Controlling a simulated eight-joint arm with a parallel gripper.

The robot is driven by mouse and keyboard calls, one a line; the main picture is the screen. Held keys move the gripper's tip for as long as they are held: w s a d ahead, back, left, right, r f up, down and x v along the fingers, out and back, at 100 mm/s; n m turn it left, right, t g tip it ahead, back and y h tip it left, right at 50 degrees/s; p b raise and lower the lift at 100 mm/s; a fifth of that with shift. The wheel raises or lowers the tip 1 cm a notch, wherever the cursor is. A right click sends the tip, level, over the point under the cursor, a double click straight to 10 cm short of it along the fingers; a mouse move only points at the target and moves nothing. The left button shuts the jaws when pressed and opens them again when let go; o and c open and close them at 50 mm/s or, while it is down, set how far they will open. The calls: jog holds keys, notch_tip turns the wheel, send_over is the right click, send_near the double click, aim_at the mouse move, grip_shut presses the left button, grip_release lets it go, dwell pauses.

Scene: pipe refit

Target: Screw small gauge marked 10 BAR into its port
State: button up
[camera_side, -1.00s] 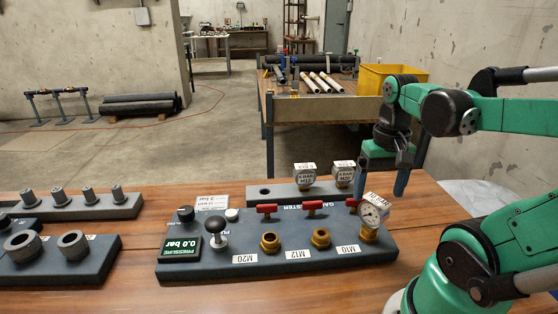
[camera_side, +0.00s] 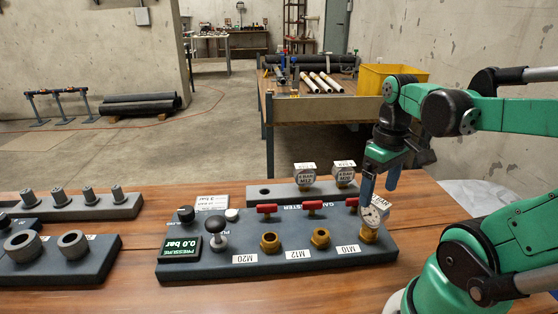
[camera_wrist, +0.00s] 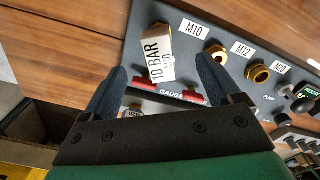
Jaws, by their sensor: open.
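The small gauge (camera_side: 371,216) has a round dial and a white tag. It stands at the M10 port (camera_side: 368,236) on the right end of the dark panel; how deep it is seated I cannot tell. In the wrist view the tag of the gauge (camera_wrist: 157,60) reads 10 BAR. My gripper (camera_side: 379,193) is open, its blue fingers just above and around the gauge's top. In the wrist view my gripper (camera_wrist: 160,82) has one finger on each side of the tag, with gaps visible.
Brass ports M12 (camera_side: 320,238) and M20 (camera_side: 270,243) stand open to the left. Red valve handles (camera_side: 312,206) line up behind them. A grey rack (camera_side: 283,195) behind holds two other gauges (camera_side: 304,173). The pressure display (camera_side: 180,247) reads 0.0 bar.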

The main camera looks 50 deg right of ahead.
aim_at(377, 200)
jog(key=shift+f, duration=2.05)
jog(key=shift+c, duration=0.2)
grip_shut()
jog(key=m, duration=0.3)
jog(key=shift+m, duration=1.5)
